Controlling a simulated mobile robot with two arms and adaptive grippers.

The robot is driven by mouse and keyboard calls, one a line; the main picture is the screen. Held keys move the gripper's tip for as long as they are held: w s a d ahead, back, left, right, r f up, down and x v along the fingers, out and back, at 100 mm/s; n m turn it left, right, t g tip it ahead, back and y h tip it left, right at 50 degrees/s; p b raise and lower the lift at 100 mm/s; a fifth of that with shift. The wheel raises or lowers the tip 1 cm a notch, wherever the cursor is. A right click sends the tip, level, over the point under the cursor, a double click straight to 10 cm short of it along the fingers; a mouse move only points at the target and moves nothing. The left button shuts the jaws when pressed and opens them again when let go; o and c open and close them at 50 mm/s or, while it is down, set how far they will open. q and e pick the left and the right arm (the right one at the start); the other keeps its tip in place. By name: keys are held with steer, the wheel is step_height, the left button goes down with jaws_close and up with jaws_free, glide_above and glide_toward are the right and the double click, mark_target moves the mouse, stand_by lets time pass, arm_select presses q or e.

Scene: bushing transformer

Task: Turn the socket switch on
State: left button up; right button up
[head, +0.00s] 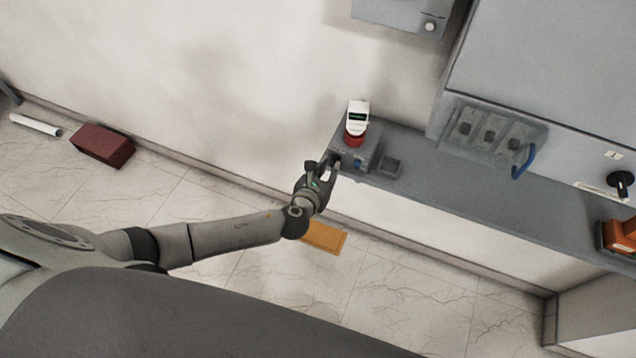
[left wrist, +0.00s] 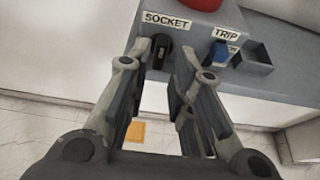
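The socket switch is a black rotary knob (left wrist: 160,52) below a white SOCKET label (left wrist: 167,20) on a grey box (head: 372,148). In the left wrist view it stands upright between my left fingertips. My left gripper (head: 323,167) is at the left part of the box front in the head view. In the left wrist view my left gripper (left wrist: 164,60) is open, one finger on each side of the knob. I cannot tell whether either finger touches it. My right gripper is not in view.
A blue TRIP knob (left wrist: 219,53) sits right of the switch, close to my right-hand finger. A red and white device (head: 356,122) stands on the box. A small open tray (head: 389,167) is beside it. A grey shelf (head: 450,195) runs right.

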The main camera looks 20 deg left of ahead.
arm_select(q)
steer(key=v, duration=0.8)
steer(key=shift+s+r, duration=0.2)
steer(key=shift+s, duration=0.15)
